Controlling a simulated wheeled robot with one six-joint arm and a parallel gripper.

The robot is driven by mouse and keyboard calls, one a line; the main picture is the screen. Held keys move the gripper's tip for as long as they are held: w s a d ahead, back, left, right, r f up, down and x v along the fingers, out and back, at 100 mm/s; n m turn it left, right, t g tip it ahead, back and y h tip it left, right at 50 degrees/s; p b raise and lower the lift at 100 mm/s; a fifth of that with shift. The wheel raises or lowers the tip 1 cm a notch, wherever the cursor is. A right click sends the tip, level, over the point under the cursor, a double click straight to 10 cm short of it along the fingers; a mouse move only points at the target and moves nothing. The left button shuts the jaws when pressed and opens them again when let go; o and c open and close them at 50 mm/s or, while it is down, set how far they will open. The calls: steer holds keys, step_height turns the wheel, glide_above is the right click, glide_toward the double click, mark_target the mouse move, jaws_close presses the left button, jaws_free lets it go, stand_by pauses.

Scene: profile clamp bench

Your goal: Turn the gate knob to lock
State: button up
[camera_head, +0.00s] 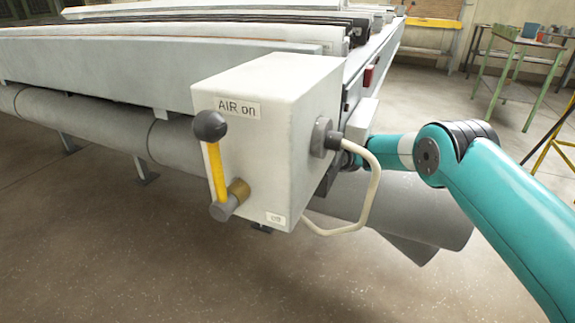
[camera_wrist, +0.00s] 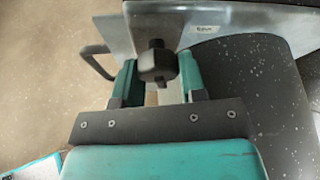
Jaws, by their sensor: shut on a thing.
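The gate knob (camera_wrist: 158,66) is dark and rounded, on a short dark stem against a pale grey plate (camera_wrist: 235,17) in the wrist view. My gripper (camera_wrist: 159,76) is shut on it, with one teal finger on each side of the knob. A small label (camera_wrist: 205,29) sits on the plate to the right of the knob; its text is too small to read. In the head view my teal arm reaches in from the right, and its gripper end and the gate knob are hidden behind the grey box and bench.
A grey box (camera_head: 265,95) marked "AIR on" carries a yellow lever (camera_head: 215,172) with a black ball, standing up. A pale cable (camera_head: 372,200) loops off its right side, close to my arm. A grey roll (camera_head: 90,118) runs under the bench. A green stand (camera_head: 515,62) is behind right.

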steer(key=shift+f+m+g+b, duration=0.1)
steer(key=shift+m+g+b, duration=0.3)
steer(key=shift+m+g, duration=0.3)
steer(key=o, duration=0.9)
steer(key=shift+c, duration=0.2)
steer(key=s+d+p, duration=0.1)
steer(key=s+d, duration=0.3)
steer(key=d, duration=0.8)
steer(key=shift+s+d+r+p, duration=0.2)
steer(key=shift+s+r+p, duration=0.05)
steer(key=shift+r+p, duration=0.05)
